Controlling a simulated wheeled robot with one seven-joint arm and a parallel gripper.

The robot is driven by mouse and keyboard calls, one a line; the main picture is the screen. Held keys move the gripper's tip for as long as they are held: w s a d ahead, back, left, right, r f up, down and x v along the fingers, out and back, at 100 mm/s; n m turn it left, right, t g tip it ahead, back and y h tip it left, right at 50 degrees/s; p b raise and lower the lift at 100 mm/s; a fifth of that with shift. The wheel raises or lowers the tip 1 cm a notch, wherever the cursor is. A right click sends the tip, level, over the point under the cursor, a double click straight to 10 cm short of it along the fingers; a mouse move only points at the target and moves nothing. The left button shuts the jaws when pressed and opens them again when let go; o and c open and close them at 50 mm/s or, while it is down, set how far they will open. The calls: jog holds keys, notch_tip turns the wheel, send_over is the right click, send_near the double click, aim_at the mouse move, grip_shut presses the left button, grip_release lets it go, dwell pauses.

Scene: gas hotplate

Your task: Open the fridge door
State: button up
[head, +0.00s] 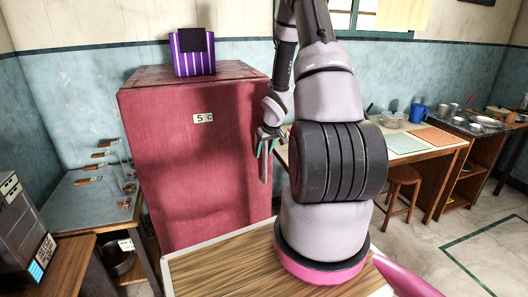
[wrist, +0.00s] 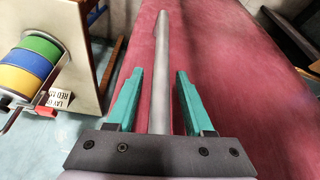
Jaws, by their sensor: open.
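The red fridge (head: 185,165) stands against the back wall in the head view, with a "5 c" label on its door. Its door looks shut. In the wrist view a long pale handle bar (wrist: 162,35) runs along the red door (wrist: 215,50). My gripper (wrist: 158,78) is open, with one teal finger on each side of the bar. The bar passes between the fingers, and neither finger clearly touches it. In the head view my gripper (head: 265,162) is at the fridge's right edge. The handle is hard to make out there.
A purple striped container (head: 193,60) stands on the fridge. A side table (head: 75,205) is at left, beneath hanging utensils. A stool (head: 403,180) and a worktable stand at right, with open floor before them.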

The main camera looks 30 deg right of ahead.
grip_shut()
dwell(1.4)
